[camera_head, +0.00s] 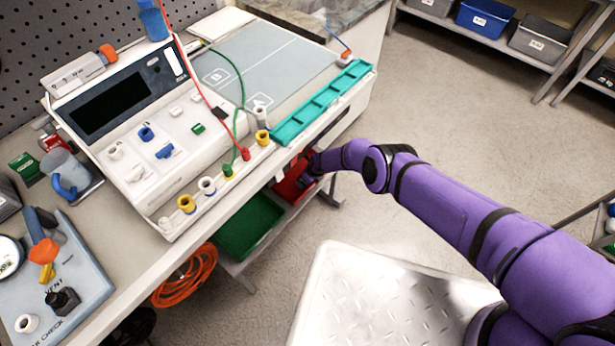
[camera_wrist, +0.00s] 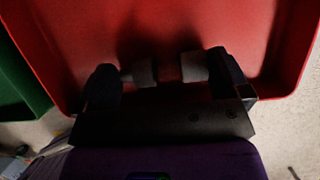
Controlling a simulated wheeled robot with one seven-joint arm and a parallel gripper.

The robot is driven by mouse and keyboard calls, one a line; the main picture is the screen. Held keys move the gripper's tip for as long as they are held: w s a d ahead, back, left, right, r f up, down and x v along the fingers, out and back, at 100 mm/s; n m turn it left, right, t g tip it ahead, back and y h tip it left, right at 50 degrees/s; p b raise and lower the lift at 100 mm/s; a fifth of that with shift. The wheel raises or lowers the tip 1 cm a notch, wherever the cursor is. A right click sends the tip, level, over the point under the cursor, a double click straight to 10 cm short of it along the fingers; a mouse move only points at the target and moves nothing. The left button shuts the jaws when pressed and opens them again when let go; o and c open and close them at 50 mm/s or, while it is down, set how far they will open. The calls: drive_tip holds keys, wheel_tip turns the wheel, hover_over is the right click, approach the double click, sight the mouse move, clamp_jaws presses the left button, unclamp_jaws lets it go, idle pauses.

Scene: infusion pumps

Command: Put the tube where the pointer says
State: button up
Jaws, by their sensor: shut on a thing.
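My gripper (camera_wrist: 167,72) is low inside or just over a red bin (camera_wrist: 100,35) in the wrist view. Its fingers are shut on a small dim thing, apparently a tube, with pale grey ends (camera_wrist: 142,73) and a reddish middle. It is too dark to make out its full shape. In the head view my arm reaches to the red bin (camera_head: 290,188) under the bench edge, and the held thing is hidden. On the bench, a thin blue rod with an orange end (camera_head: 345,54), possibly the pointer, stands beside a grey board marked A and B (camera_head: 275,65).
A white pump unit (camera_head: 160,120) and a teal slotted rack (camera_head: 320,103) stand on the bench, with coloured sockets along the front. A green bin (camera_head: 250,225) sits left of the red one. Orange cable (camera_head: 187,278) hangs below.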

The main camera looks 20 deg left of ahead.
drive_tip(key=o, duration=0.6)
drive_tip(key=shift+f, duration=0.1)
drive_tip(key=shift+r, duration=0.2)
drive_tip(key=shift+v, duration=6)
drive_tip(key=shift+d, duration=0.1)
